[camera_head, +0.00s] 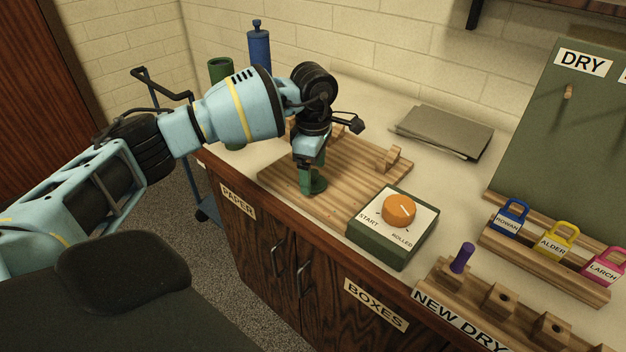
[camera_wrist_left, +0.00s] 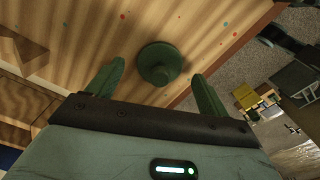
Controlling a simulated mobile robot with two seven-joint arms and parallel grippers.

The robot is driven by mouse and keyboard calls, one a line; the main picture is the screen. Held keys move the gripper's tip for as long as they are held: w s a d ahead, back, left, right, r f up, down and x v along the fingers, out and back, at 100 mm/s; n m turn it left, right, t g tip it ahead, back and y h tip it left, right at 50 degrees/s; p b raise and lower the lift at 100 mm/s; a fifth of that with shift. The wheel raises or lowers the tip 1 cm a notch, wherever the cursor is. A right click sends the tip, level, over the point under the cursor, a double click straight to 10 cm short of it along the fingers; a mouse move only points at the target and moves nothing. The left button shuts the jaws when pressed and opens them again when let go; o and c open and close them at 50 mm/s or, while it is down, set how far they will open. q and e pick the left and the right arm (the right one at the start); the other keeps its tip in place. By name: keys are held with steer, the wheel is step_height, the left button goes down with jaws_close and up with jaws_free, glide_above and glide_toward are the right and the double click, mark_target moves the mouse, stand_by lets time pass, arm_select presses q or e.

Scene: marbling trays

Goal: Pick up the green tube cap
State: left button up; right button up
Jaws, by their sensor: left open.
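The green tube cap (camera_head: 317,184) stands on the wooden board (camera_head: 275,180) near its front edge. In the left wrist view the round cap (camera_wrist_left: 160,63) with a raised knob shows between my two green fingers, a little beyond the fingertips. My left gripper (camera_head: 310,180) points down at the cap and partly hides it in the head view; its fingers (camera_wrist_left: 153,75) are apart and hold nothing. I cannot tell whether a finger touches the cap. My right gripper is not in view.
A green box with an orange dial (camera_head: 399,210) stands right of the board. Blue (camera_head: 259,48) and green (camera_head: 221,70) tubes stand behind my left arm. Wooden pegs rise from the board. Grey sheets (camera_head: 445,132) lie behind. Labelled padlocks and a rack with a purple peg (camera_head: 462,257) are at right.

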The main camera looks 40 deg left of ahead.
arm_select(q)
steer(key=shift+f, duration=0.6)
steer(key=c, duration=1.1)
steer(key=shift+o, duration=0.2)
steer(key=shift+r, duration=0.1)
steer(key=shift+r, duration=0.5)
step_height(320, 180, up, 2)
steer(key=shift+w+r, duration=0.1)
steer(key=shift+r, duration=0.1)
steer(key=s+d+r+b, duration=0.1)
steer(key=s+d, duration=0.1)
steer(key=s, duration=1.4)
steer(key=shift+d+r, duration=0.2)
steer(key=shift+d, duration=0.1)
steer(key=shift+r, duration=0.1)
